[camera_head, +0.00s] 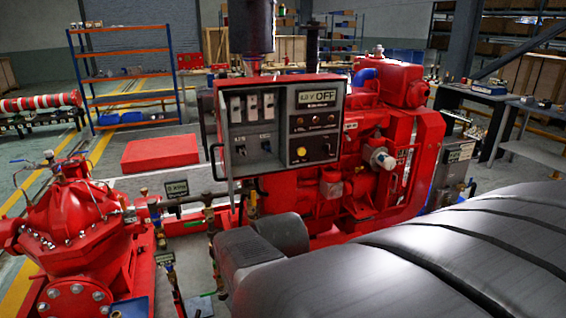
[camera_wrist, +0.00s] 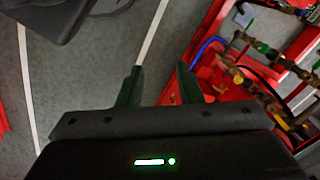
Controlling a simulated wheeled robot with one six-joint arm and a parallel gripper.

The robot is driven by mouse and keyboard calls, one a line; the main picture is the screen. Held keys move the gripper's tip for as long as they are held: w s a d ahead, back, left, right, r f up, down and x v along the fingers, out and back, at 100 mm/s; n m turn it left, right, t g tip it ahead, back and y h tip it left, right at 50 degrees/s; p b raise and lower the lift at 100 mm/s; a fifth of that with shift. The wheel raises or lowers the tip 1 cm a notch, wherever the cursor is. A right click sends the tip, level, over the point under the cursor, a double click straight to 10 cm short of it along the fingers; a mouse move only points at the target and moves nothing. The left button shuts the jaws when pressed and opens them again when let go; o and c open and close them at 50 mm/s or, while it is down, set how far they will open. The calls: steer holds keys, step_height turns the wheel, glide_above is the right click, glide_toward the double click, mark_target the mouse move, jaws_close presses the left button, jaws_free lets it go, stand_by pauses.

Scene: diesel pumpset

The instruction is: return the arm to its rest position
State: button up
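My arm (camera_head: 400,275) shows in the head view as large dark grey links across the lower right. It hides the floor and the lower front of the pumpset there. My gripper (camera_wrist: 159,72) shows in the wrist view, with two dark green fingers set apart and nothing between them. It is open and empty. Behind the fingers are the grey floor and, to the right, a red base frame with pipes and valves. I cannot make out the fingers in the head view.
The red diesel engine (camera_head: 345,185) with its control panel (camera_head: 283,125) stands close behind my arm. A red pump (camera_head: 70,230) is at the left. A dark workbench (camera_head: 475,105) is at the right. Open grey floor (camera_wrist: 80,80) lies left in the wrist view.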

steer(key=s+d+f+n+b, duration=0.1)
steer(key=s+d+f+b, duration=0.1)
steer(key=f, duration=0.3)
steer(key=shift+s+d+f+g+h, duration=0.15)
steer(key=shift+s+d+g+h, duration=0.15)
steer(key=shift+s+d, duration=0.4)
steer(key=shift+s+a, duration=0.1)
steer(key=shift+s, duration=0.1)
